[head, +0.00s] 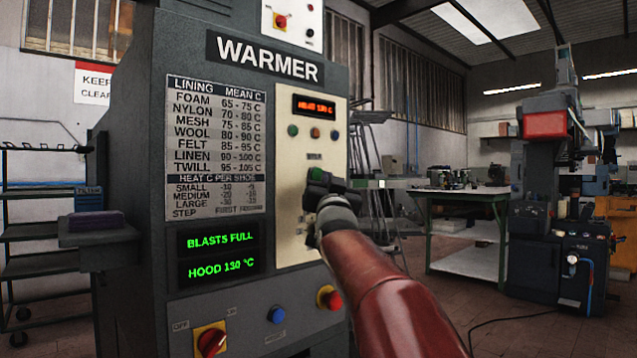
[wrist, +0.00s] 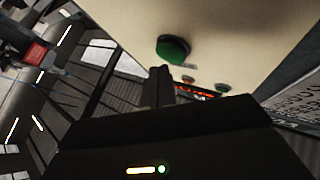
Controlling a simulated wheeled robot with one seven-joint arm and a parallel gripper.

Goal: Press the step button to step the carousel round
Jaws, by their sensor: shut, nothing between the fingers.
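The grey WARMER cabinet (head: 130,120) carries a cream control panel (head: 284,135). A green push button (head: 316,173) shows on this panel just above my gripper (head: 318,187). The label above it is too blurred to read, so I cannot tell whether it is the step button. The wrist view shows a green button (wrist: 174,48) standing out from the panel just beyond my fingertips (wrist: 160,72). My fingers are together and empty; contact with the button is not clear. My gripper and arm hide the lower part of the panel. I cannot make out the carousel.
A red heat display (head: 315,105) and small lamps sit above the button. Green readouts (head: 220,240) say BLASTS FULL and HOOD 130 °C. A red rotary switch (head: 211,341), blue button (head: 276,314) and red button (head: 329,298) are below. A green-framed bench (head: 470,192) stands at right.

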